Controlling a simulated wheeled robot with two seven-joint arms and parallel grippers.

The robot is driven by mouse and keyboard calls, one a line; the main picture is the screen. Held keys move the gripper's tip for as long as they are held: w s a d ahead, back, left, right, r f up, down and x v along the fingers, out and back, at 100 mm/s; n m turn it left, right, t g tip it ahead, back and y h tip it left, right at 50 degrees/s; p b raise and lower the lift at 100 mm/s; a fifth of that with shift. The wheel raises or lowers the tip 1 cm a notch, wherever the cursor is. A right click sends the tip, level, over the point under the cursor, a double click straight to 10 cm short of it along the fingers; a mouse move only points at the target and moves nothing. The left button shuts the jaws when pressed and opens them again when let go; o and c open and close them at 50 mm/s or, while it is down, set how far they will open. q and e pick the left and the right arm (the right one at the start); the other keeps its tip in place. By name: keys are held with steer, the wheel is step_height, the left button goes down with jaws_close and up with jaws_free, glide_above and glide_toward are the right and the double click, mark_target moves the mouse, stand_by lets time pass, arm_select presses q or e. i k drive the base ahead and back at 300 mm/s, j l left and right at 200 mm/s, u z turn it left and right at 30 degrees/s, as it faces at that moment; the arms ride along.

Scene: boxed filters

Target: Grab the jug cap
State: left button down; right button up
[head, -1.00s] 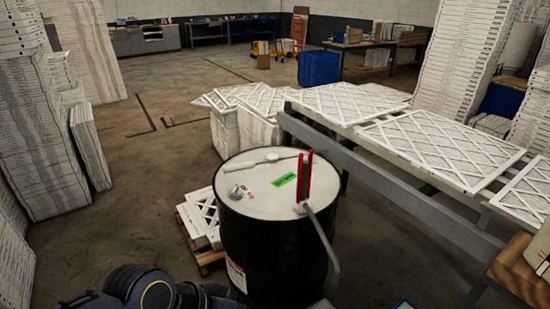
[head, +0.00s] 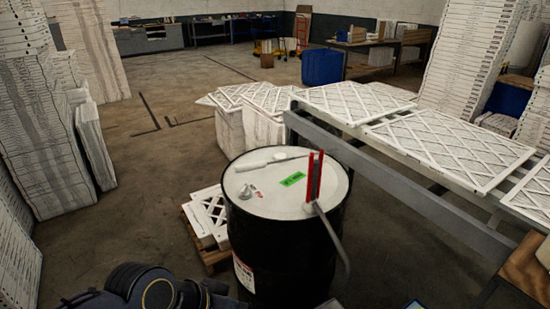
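A black drum (head: 283,240) with a white top stands in front of me. A small white cap-like piece (head: 246,191) lies on the left part of its top; it is too small to tell for sure that it is the jug cap. A long white scoop-like tool (head: 268,161) lies at the back of the top, and a green label (head: 292,179) is near the middle. Part of my dark left arm shows at the bottom left, in front of the drum. Neither gripper's fingers are in view.
A red tool with a grey handle (head: 314,178) stands at the drum's right edge, its handle hanging down the side. A rack with white filters (head: 450,150) stands behind right. Filters on a pallet (head: 210,218) are left of the drum.

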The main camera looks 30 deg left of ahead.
mark_target(278, 156)
steer(key=j, duration=0.55)
steer(key=i+j, duration=0.15)
steer(key=j, duration=0.95)
steer(key=i+j+u, duration=0.1)
steer(key=j, duration=0.45)
steer(key=i+j, duration=0.15)
steer(key=j, duration=0.4)
steer(key=i+j, duration=0.45)
steer(key=i, duration=0.15)
steer(key=i+j+u, duration=0.1)
steer(key=i+j, duration=0.35)
steer(key=i, duration=0.15)
